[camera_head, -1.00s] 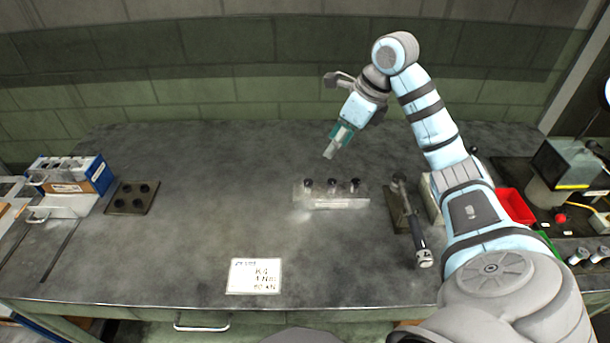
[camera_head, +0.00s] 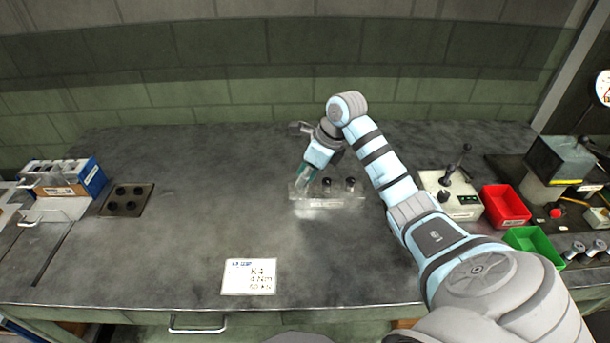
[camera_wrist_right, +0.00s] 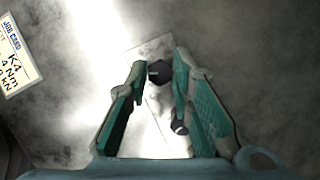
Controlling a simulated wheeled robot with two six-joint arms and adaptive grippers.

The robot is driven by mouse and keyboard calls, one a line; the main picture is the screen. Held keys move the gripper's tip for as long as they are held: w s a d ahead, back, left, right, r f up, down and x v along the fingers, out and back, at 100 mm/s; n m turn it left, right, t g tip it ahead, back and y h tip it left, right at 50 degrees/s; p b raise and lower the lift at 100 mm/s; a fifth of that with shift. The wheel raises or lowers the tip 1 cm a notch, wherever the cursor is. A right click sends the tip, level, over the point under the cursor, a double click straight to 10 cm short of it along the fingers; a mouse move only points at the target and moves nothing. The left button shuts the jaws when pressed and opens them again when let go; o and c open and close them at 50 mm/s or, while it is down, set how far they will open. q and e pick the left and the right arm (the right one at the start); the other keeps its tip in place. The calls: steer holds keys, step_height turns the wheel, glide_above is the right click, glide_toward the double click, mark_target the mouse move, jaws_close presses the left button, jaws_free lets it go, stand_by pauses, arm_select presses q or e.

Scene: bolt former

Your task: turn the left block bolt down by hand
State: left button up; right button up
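The metal block (camera_head: 330,203) stands mid-table with a row of dark-headed bolts. The middle bolt (camera_head: 327,182) and right bolt (camera_head: 350,183) show in the head view. The left bolt is hidden there behind my right gripper (camera_head: 303,180), which points down over the block's left end. In the right wrist view, my right gripper (camera_wrist_right: 158,80) is open, its teal fingers on either side of a dark bolt head (camera_wrist_right: 159,72). Contact with it cannot be told. Another bolt (camera_wrist_right: 179,127) shows beside the right-hand finger. My left gripper is not in view.
A job card (camera_head: 249,276) lies at the front. A dark plate with holes (camera_head: 126,200) and a blue box (camera_head: 80,178) are at left. A control box (camera_head: 455,203), red bin (camera_head: 505,206) and green bin (camera_head: 533,242) are at right. The table's middle-left is clear.

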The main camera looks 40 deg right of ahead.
jaws_close()
steer(key=shift+m, duration=0.3)
